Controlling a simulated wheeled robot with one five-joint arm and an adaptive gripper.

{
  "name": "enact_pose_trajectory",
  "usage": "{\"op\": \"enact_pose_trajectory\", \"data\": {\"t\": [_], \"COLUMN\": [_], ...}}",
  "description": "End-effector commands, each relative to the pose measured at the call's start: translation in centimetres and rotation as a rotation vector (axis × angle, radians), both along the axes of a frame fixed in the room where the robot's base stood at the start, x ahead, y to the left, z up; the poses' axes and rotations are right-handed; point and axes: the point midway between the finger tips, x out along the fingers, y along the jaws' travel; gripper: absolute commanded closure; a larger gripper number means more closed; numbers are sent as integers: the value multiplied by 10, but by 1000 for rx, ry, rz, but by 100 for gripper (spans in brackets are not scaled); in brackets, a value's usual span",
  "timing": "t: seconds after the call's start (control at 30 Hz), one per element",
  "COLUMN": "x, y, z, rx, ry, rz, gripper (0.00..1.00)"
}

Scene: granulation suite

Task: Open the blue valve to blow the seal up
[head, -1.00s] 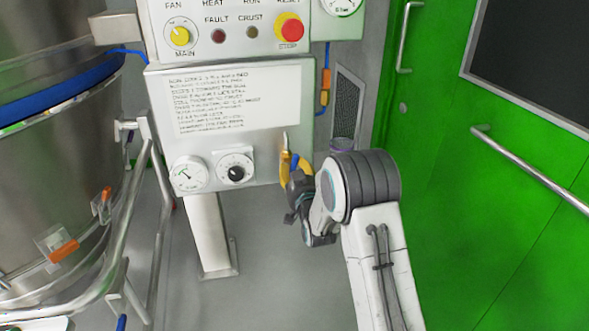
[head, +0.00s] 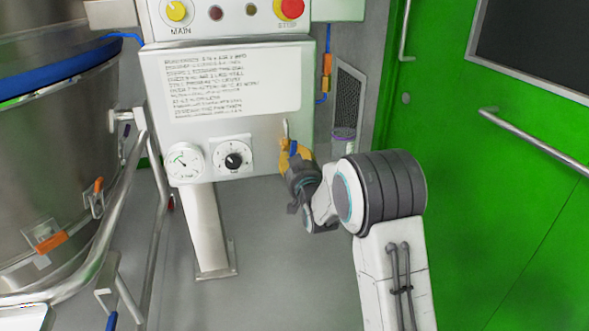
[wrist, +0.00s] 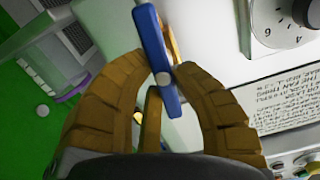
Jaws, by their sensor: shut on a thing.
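In the head view, my gripper (head: 294,158) is at the lower right edge of the grey panel (head: 240,130), and a small piece of the blue handle (head: 293,147) shows between the fingers. The rest of the valve is mostly hidden by the fingers.
A pressure gauge (head: 185,163) and a black knob dial (head: 234,161) sit left of my gripper. An instruction sheet (head: 233,88) is above. A steel vessel (head: 45,180) with rails stands at left. A green door (head: 480,220) is at right.

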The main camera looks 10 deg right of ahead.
Motion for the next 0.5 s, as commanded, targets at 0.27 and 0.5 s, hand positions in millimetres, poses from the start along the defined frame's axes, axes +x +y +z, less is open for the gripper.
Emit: {"op": "enact_pose_trajectory", "data": {"t": [0.27,0.5], "x": [0,-1], "y": [2,3], "z": [1,5], "rx": [-87,-144], "ry": [-18,-15], "rz": [4,4], "gripper": [100,100]}}
